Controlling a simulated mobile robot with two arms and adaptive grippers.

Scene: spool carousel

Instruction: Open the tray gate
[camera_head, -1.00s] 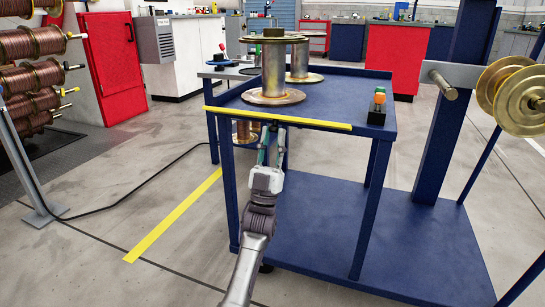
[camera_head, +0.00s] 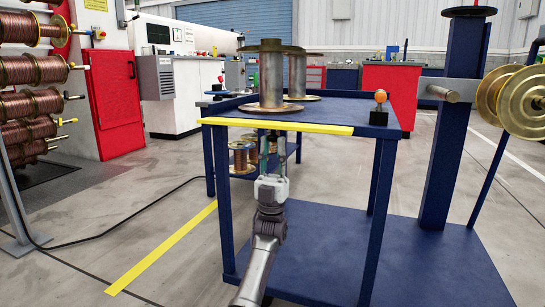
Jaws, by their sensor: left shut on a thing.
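The tray gate appears as a yellow bar (camera_head: 310,128) along the front edge of the blue cart's top tray (camera_head: 343,107). My left gripper (camera_head: 272,148) is below the middle of the bar, with its fingers pointing up to it. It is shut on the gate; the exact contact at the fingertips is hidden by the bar. A large metal spool (camera_head: 271,80) stands upright on the tray just behind the bar, with another spool (camera_head: 298,76) partly hidden behind it. My right gripper is not in view.
An orange-topped knob (camera_head: 381,96) stands at the tray's right front corner. A blue post (camera_head: 452,150) holds a gold spool (camera_head: 520,102) at right. Copper spools (camera_head: 32,102) hang on a rack at left.

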